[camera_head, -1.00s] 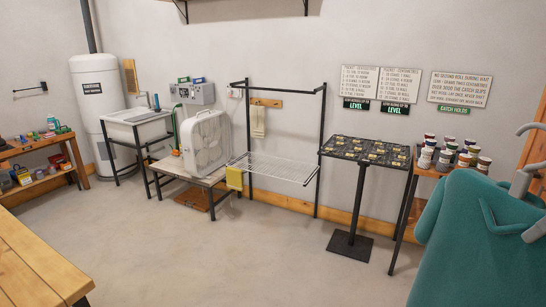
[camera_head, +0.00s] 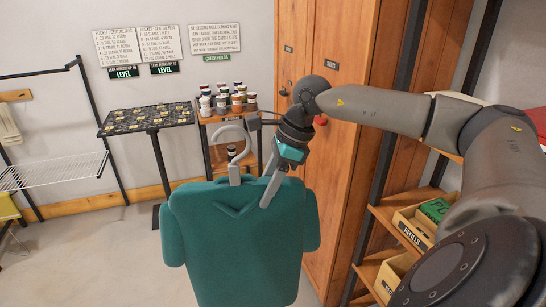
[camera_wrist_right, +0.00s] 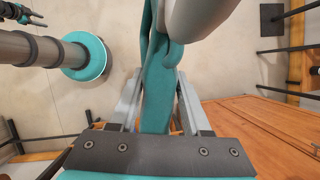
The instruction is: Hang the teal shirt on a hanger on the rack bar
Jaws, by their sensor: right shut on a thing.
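The teal shirt (camera_head: 240,245) hangs upright on a grey hanger (camera_head: 235,150), whose curved hook sticks up above the collar. My right gripper (camera_head: 270,188) is shut on the shirt near the collar, right of the hook. In the right wrist view, teal cloth (camera_wrist_right: 158,90) lies between the fingers of the right gripper (camera_wrist_right: 160,105). The rack (camera_head: 95,135) stands at the far left, partly cut off, with its upper bar (camera_head: 38,75) empty where visible. The shirt is well apart from it. What looks like my left gripper (camera_wrist_right: 18,14) is small in the wrist view's corner; its jaws are unclear.
A black stand with a patterned top (camera_head: 148,118) stands between the rack and the shirt. Several paint jars (camera_head: 228,98) sit on a small wooden table behind the hook. A tall wooden cabinet (camera_head: 335,200) and shelves with boxes (camera_head: 420,225) are at right. Floor at lower left is clear.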

